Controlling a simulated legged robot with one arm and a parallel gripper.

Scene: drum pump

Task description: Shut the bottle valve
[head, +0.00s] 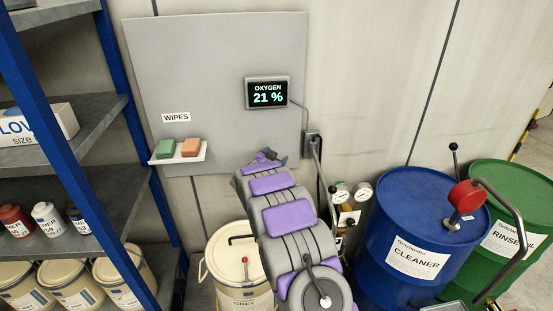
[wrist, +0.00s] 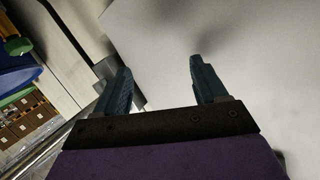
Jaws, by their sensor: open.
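My gripper (wrist: 158,78) is open and empty, its two dark fingers apart in front of a pale, blank surface in the wrist view. In the head view my gripper (head: 266,155) is small at the far end of my purple and grey arm, before the grey wall panel. Two round pressure gauges (head: 352,192) show right of my arm, between it and the blue drum. The bottle and its valve cannot be made out; my arm covers much of that area.
A blue CLEANER drum (head: 400,220) with a red pump (head: 466,196) and a green RINSE drum (head: 515,205) stand at right. A GREY pail (head: 232,262) is left of my arm. The oxygen display (head: 267,93) reads 21 %. A blue-framed shelf (head: 97,120) borders the left.

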